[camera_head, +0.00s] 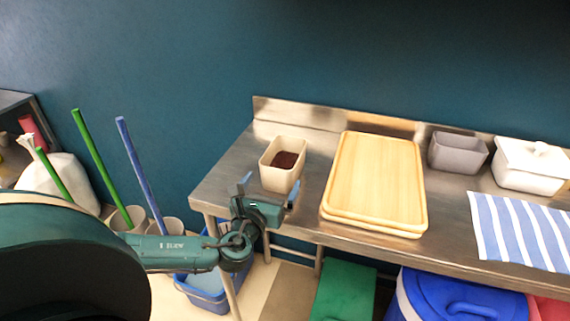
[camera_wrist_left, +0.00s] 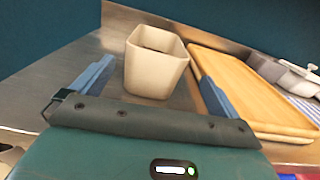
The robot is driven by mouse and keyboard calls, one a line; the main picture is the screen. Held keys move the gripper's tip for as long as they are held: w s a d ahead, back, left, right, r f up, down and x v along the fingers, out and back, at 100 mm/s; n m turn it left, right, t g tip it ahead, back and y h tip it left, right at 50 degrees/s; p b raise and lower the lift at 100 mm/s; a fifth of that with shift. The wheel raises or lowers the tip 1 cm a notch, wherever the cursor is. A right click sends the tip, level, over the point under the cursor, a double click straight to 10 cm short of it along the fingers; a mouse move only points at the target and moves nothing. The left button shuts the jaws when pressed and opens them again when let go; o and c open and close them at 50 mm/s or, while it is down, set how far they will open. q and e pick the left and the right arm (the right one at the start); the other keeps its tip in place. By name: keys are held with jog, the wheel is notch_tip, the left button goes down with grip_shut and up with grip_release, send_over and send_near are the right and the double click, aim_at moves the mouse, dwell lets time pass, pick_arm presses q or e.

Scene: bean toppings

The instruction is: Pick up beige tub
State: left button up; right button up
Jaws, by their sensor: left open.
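The beige tub (camera_head: 276,180) stands upright at the left end of the steel table, with dark brown contents inside. In the left wrist view the tub (camera_wrist_left: 153,72) stands just beyond and between the two blue fingers. My left gripper (camera_head: 268,187) is open and empty at the tub's near side, with one finger to each side of it. The same gripper (camera_wrist_left: 150,88) shows its spread fingers in the left wrist view. I cannot tell whether either finger touches the tub. My right gripper is not in view.
Wooden trays (camera_head: 376,180) lie stacked right of the tub, close to the right finger. Further right are a grey tub (camera_head: 457,153), a white lidded container (camera_head: 530,165) and a striped cloth (camera_head: 520,232). A steel backsplash (camera_head: 300,115) runs behind the tub.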

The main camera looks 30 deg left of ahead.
aim_at(277, 174)
pick_arm(q)
jog(key=x, duration=0.3)
jog(key=shift+w, duration=0.1)
jog(key=shift+a+p+x, duration=0.2)
jog(key=shift+p+x, duration=0.2)
jog(key=shift+x, duration=2.3)
jog(key=shift+f, duration=0.1)
jog(key=shift+c, duration=0.4)
